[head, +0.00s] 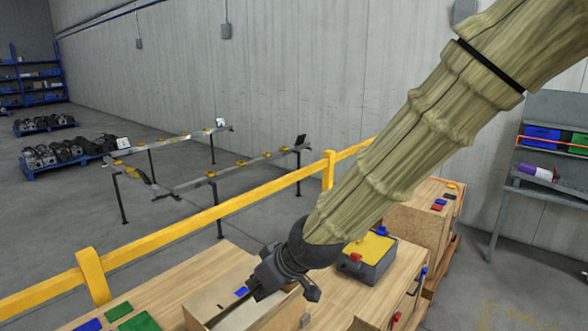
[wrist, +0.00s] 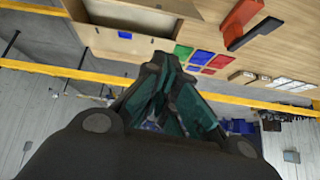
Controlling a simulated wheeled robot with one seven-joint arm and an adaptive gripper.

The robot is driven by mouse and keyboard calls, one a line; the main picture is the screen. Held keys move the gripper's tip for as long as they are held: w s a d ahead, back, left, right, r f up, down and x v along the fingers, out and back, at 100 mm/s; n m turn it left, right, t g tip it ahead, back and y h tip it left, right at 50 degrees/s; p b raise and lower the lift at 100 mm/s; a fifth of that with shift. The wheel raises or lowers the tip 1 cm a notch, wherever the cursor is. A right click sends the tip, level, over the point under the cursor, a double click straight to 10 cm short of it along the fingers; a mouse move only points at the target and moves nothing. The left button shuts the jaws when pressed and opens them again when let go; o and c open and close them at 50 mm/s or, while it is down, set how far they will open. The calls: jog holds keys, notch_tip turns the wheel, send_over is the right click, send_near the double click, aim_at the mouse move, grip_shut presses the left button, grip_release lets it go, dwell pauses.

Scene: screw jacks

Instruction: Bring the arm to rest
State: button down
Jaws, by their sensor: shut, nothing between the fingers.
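My gripper (head: 256,293) is at the end of my sleeved arm, which comes in from the upper right in the head view. It hangs just above an open wooden box on the bench, clear of other objects as far as I can tell. In the wrist view my gripper (wrist: 162,65) has its dark fingers drawn together, with nothing between them. The wrist picture looks upside down, with the bench along its top.
The wooden bench (head: 222,263) carries an open box (head: 204,306), green and blue plates (head: 139,323) and a grey case with a yellow top (head: 370,247). A yellow rail (head: 205,217) runs behind it. A grey shelf rack (head: 552,110) stands at right.

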jog(key=s+d+f+m+g+h+b, duration=0.15)
jog(key=s+d+f, duration=0.3)
jog(key=f, duration=0.75)
jog(key=s+d+f+m+b, duration=0.25)
jog(key=d+f, duration=0.35)
jog(key=f, duration=0.7)
jog(key=s+d+f+m+g+h+b, duration=0.15)
jog(key=s+d+f, duration=0.3)
jog(key=f, duration=0.75)
jog(key=s+d+f+m+g+h+b, duration=0.1)
jog(key=s+d+f+m, duration=0.1)
jog(key=s+d+f, duration=0.5)
jog(key=s+d+f+m+h+b, duration=0.2)
jog(key=s+d+f, duration=0.5)
jog(key=s+f, duration=0.4)
jog(key=shift+s+d+g+b, duration=0.3)
jog(key=shift+s+d+g, duration=0.1)
jog(key=shift+s, duration=0.45)
